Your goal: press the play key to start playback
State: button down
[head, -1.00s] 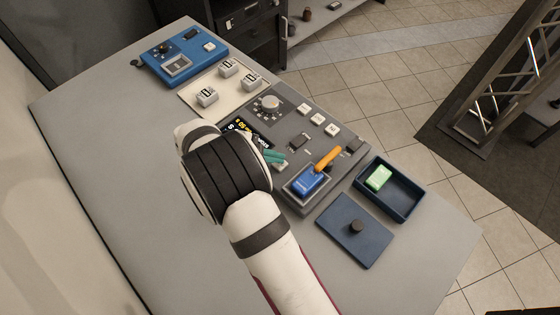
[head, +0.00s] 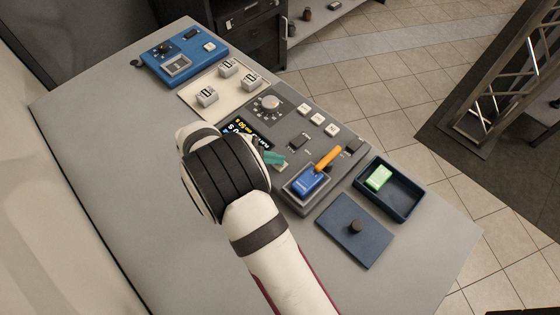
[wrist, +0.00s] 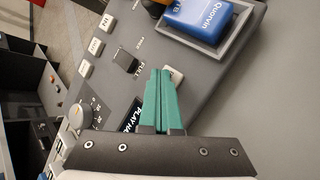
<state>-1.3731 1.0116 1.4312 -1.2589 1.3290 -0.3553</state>
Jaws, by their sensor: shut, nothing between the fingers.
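My gripper (head: 273,158) has teal fingers, shut and empty, pointing down over the grey console (head: 331,177). In the wrist view the closed fingers (wrist: 165,76) are right beside a small pale key (wrist: 177,75), partly hidden behind them. I cannot tell whether they touch it, and its label is not readable. A dark display (head: 240,130) with white, yellow and blue text is partly hidden by my arm. In the wrist view the display (wrist: 131,116) reads "PLAY" and more, cut off. A blue cartridge (head: 308,180) sits in the console's framed recess beside an orange lever (head: 328,157).
Several white keys (head: 317,121) and a round knob (head: 269,102) are on the console. A tray (head: 404,211) with a green block (head: 378,177) and a dark lid (head: 338,230) lie in front. A blue device (head: 184,54) and white blocks (head: 207,97) stand behind.

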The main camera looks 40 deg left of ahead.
aim_at(275, 165)
jog(key=shift+r, duration=0.85)
jog(key=shift+r, duration=2.5)
